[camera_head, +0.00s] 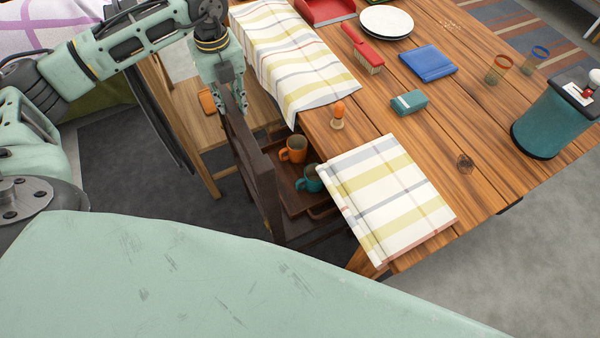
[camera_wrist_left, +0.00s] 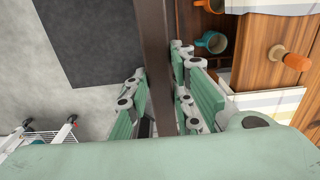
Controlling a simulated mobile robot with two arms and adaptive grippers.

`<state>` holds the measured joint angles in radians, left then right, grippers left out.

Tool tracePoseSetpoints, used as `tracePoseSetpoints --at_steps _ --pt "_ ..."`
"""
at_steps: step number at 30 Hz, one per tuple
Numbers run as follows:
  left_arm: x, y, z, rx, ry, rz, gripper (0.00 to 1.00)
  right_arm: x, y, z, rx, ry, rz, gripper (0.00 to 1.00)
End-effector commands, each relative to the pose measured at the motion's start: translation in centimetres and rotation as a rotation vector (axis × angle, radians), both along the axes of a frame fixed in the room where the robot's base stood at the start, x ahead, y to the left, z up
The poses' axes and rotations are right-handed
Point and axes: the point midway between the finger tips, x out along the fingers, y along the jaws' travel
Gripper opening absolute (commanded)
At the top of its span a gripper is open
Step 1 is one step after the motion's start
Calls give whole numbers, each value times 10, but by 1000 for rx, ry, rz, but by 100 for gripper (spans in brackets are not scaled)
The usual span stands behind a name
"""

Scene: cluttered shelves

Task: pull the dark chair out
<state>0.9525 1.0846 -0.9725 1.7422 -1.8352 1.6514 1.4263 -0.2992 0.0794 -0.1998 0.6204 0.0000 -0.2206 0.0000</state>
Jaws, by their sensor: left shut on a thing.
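The dark chair (camera_head: 262,187) stands at the near left edge of the wooden table, its seat partly under the tabletop. My left gripper (camera_head: 236,110) is shut on the top of its backrest. In the left wrist view the dark rail (camera_wrist_left: 157,65) runs between the fingers of my gripper (camera_wrist_left: 160,100). An orange mug (camera_head: 293,149) and a teal mug (camera_head: 310,179) are on a brown tray on the seat. The chair's lower legs are mostly hidden. My right gripper is in neither view.
The table (camera_head: 440,130) carries two striped cloths, a red brush (camera_head: 362,48), a blue book (camera_head: 429,63), plates (camera_head: 386,21) and a teal canister (camera_head: 553,120). A lighter wooden chair (camera_head: 208,118) stands left of the dark one. Dark rug lies left of the chair.

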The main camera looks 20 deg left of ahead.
Motion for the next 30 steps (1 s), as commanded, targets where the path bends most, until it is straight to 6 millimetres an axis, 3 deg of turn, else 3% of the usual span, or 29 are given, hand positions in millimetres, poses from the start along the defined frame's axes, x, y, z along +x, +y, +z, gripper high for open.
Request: tracePoseSetpoints --at_steps 30 --pt "-42 36 -3 6 9 3 0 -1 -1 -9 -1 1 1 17"
